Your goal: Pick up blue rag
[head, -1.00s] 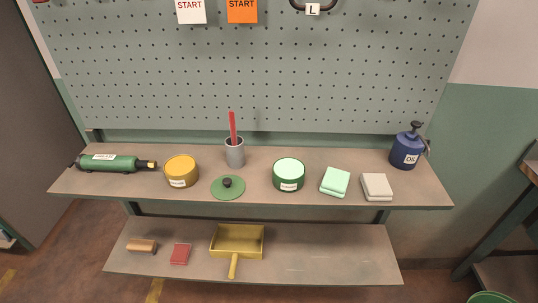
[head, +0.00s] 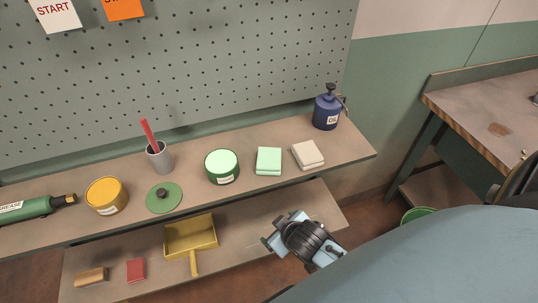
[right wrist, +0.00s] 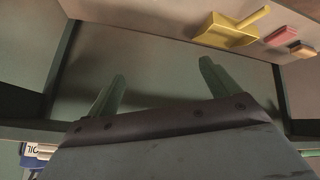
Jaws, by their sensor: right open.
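No blue rag shows in either view. The folded cloths I see are a mint green one (head: 269,161) and a beige one (head: 308,154) on the upper shelf, and a red one (head: 136,270) on the lower shelf; the red one also shows in the right wrist view (right wrist: 280,35). My right gripper (head: 281,230) is in front of the right part of the lower shelf, below the mint and beige cloths. In the right wrist view its two fingers (right wrist: 161,84) are apart with nothing between them. My left gripper is out of view.
The upper shelf (head: 235,198) also holds a grease tube (head: 35,207), yellow tin (head: 106,196), grey cup (head: 160,157), green lid (head: 164,198), green tin (head: 222,167) and oil can (head: 326,110). A workbench (head: 490,100) stands right.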

